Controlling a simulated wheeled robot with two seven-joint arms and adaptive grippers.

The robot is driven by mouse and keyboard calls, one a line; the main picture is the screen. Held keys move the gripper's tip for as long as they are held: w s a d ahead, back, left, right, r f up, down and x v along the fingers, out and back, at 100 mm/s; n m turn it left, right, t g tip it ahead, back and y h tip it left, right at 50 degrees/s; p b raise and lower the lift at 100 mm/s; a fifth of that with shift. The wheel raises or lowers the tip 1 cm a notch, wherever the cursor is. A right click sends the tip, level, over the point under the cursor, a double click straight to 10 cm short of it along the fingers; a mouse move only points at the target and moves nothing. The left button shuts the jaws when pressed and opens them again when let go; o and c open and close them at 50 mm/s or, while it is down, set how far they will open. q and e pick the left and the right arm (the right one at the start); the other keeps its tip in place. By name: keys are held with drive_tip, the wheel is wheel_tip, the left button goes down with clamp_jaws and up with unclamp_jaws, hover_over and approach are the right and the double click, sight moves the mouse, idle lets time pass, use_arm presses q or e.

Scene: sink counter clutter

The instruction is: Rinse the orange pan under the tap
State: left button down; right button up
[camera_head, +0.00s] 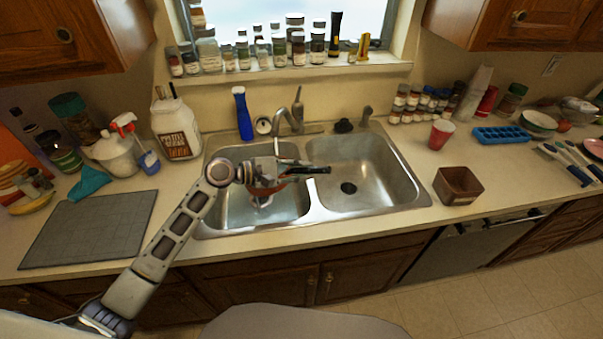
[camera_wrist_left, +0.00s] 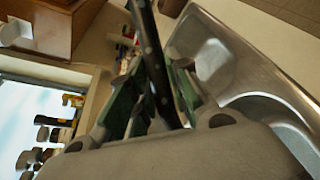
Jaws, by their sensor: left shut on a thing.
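My left gripper (camera_head: 284,171) is over the left sink basin, below and in front of the tap (camera_head: 290,122). It is shut on the black handle (camera_head: 312,170) of the orange pan (camera_head: 266,190). The handle sticks out to the right, over the divider between the basins. Only a little of the pan's orange body shows beneath the gripper; the rest is hidden. In the left wrist view the dark handle (camera_wrist_left: 152,55) runs between the green-padded fingers. A thin pale line hangs below the spout; I cannot tell whether it is water. My right gripper is not in view.
The right basin (camera_head: 365,165) is empty. A brown square container (camera_head: 458,185) and a red cup (camera_head: 441,134) stand to its right. A blue bottle (camera_head: 242,112) and a large white jug (camera_head: 176,128) stand behind left. A grey mat (camera_head: 90,230) lies bare at left.

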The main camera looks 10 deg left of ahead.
use_arm(q)
drive_tip(key=shift+w+a+r+n+h+b, duration=0.1)
drive_tip(key=shift+a+r+n+h+b, duration=0.05)
drive_tip(key=shift+r, duration=0.3)
drive_tip(key=shift+w+a+r+n+h+b, duration=0.1)
drive_tip(key=shift+w+a+r+n+b, duration=0.1)
drive_tip(key=shift+r, duration=0.3)
drive_tip(key=shift+w+a+r+n+h+b, duration=0.1)
drive_tip(key=shift+a+r+n+h+b, duration=0.05)
drive_tip(key=shift+r, duration=0.3)
drive_tip(key=w+a+r+n+t+h+b, duration=0.2)
drive_tip(key=w+a+r+n+h+b, duration=0.1)
drive_tip(key=a+r+n, duration=0.4)
drive_tip(key=shift+w+a+r+h, duration=0.55)
drive_tip(key=shift+w+a, duration=0.6)
drive_tip(key=shift+w, duration=0.25)
idle(2.4)
drive_tip(key=shift+w+a+f+n+t+h, duration=0.15)
drive_tip(key=shift+w+a+n+t, duration=0.3)
drive_tip(key=shift+a+n, duration=0.25)
drive_tip(key=shift+w+a+r+n+t+h, duration=0.15)
drive_tip(key=shift+w+a+n+t, duration=0.2)
drive_tip(key=shift+w+a+n, duration=0.4)
drive_tip(key=shift+w+a+f+n+t+h, duration=0.2)
drive_tip(key=shift+a+n+t, duration=0.3)
drive_tip(key=shift+a, duration=0.35)
drive_tip(key=shift+r, duration=0.1)
